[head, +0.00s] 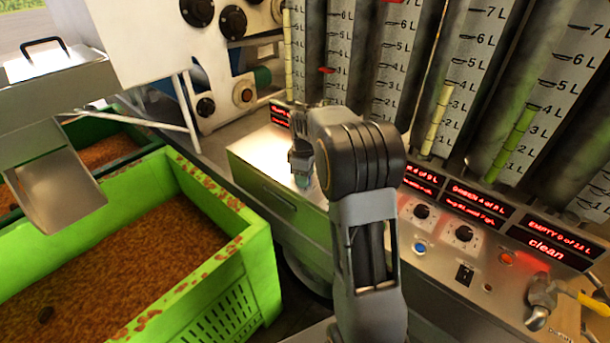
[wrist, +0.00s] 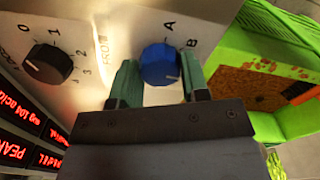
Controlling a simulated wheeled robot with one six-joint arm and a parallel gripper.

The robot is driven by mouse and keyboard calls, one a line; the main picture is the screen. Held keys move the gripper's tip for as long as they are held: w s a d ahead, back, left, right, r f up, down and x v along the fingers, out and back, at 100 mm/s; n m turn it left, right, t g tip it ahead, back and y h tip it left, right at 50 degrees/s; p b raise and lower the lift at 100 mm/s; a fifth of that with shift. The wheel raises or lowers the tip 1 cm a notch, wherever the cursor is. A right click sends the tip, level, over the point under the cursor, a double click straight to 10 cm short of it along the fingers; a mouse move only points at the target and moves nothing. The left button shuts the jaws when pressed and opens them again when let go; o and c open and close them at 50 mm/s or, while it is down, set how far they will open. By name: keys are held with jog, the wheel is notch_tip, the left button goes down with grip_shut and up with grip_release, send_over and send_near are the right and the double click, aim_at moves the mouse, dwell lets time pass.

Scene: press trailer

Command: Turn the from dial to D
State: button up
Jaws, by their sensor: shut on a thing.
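The from dial (wrist: 160,66) is a round blue knob on the pale panel in the wrist view. The letters A and B show beside it, and the word FROM stands to its left. No D can be made out; the lower side of the dial is hidden by my gripper. A faint light mark shows on the dial near its right edge, below B. My gripper (wrist: 158,83) has its green fingers on both sides of the dial, shut on it. In the head view my gripper (head: 302,163) is at the panel, partly covered by my arm, and the dial cannot be made out.
A black dial (wrist: 49,66) marked 0 to 3 sits left in the wrist view. A green crate (head: 245,268) of brown pulp stands left.

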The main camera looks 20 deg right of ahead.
jog(key=m+p, duration=0.1)
jog(key=m, duration=0.3)
jog(key=shift+r+m, duration=0.1)
jog(key=shift+m, duration=0.3)
jog(key=shift+m+p, duration=0.6)
jog(key=shift+m, duration=1.4)
jog(key=o, duration=0.9)
notch_tip(320, 180, up, 14)
jog(key=shift+f+p, duration=0.15)
jog(key=shift+p, duration=0.2)
